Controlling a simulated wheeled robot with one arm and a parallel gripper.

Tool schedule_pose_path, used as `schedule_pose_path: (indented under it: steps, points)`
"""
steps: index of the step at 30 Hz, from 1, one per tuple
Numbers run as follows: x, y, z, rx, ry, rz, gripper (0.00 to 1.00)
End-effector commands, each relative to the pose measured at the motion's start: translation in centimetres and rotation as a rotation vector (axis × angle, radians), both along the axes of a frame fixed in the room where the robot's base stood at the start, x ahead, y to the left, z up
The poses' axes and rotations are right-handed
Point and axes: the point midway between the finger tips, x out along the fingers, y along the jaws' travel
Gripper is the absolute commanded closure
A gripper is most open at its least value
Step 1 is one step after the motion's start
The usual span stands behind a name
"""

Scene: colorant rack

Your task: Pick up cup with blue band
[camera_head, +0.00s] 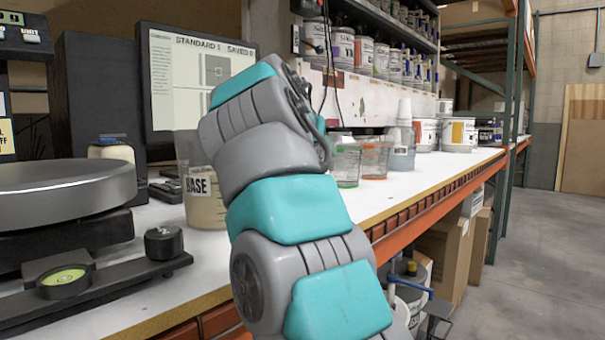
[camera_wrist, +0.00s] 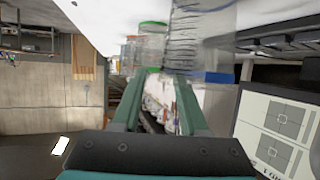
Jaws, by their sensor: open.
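The clear cup with a blue band (camera_wrist: 203,55) shows in the wrist view, which looks upside down. It is up and to the right of my gripper (camera_wrist: 160,75), and its blue band shows just beyond the right fingertip. My gripper's two teal fingers are apart with nothing held between them. I cannot tell whether the right finger touches the cup. In the head view my arm covers the gripper, and I cannot make out the blue-banded cup there for sure.
On the white bench (camera_head: 425,178) stand a green-banded cup (camera_head: 345,163), a red-banded cup (camera_head: 375,158) and a bluish container (camera_head: 402,150) behind them. A cup marked BASE (camera_head: 204,190) stands left of my arm, near the monitor (camera_head: 185,75) and round metal pan (camera_head: 65,190).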

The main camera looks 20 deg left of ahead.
Motion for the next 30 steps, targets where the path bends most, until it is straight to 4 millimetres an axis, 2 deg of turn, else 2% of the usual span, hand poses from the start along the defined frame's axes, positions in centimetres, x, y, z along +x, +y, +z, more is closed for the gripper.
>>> schedule_pose_path:
  steps: [5,15,17,30]
  points:
    - [-0.01,0.01,0.04,0.000,-0.001,0.000,0.57]
    - [0.00,0.01,0.02,-0.001,-0.001,0.000,0.95]
    - [0.00,0.01,0.02,-0.001,-0.001,0.000,1.00]
    - [0.01,0.01,-0.01,-0.001,-0.001,0.000,1.00]
